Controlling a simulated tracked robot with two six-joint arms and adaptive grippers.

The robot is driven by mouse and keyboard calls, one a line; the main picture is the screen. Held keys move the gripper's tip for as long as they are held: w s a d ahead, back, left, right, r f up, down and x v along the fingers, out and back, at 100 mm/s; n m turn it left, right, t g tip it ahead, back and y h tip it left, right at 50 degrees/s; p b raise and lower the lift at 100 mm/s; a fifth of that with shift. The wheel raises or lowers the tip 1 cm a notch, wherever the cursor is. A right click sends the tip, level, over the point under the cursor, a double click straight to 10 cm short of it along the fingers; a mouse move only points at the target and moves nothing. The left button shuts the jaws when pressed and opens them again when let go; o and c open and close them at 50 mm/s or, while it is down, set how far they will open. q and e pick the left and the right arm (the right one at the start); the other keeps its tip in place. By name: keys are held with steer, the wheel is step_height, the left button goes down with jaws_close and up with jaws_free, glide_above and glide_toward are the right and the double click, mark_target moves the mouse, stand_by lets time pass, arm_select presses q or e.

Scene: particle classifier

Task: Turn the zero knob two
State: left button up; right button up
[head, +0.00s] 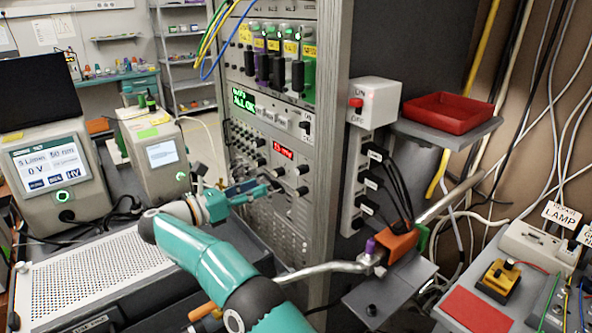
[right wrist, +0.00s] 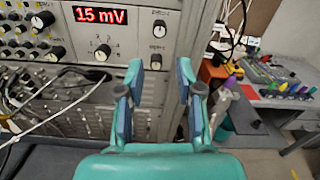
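The rack panel has a red display (head: 283,149), which reads 15 mV in the right wrist view (right wrist: 100,15). Right of it in the right wrist view are two small knobs, an upper one (right wrist: 160,29) and a lower one (right wrist: 157,60). Their labels are too small to read surely, so I cannot tell which is zero two. My right gripper (head: 275,186) is in front of this panel, below the display. In the right wrist view its fingers (right wrist: 160,82) are apart with nothing between them; the lower knob shows just beyond the gap. My left gripper is not in view.
A larger knob (right wrist: 102,52) sits left of the two small ones, and cables hang across the panel at the left. A switch box (head: 375,102) and a red tray (head: 447,112) are right of the rack. Bench instruments (head: 58,172) stand at the left.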

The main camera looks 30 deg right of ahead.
mark_target(297, 172)
steer(key=d+p, duration=0.1)
steer(key=d, duration=0.3)
steer(key=d+p, duration=0.1)
steer(key=d, duration=0.4)
steer(key=w+d+p, duration=0.1)
steer(key=d+p, duration=0.1)
steer(key=d, duration=0.2)
steer(key=shift+d+f, duration=0.1)
steer(key=shift+d, duration=0.25)
jaws_close()
steer(key=shift+d, duration=0.1)
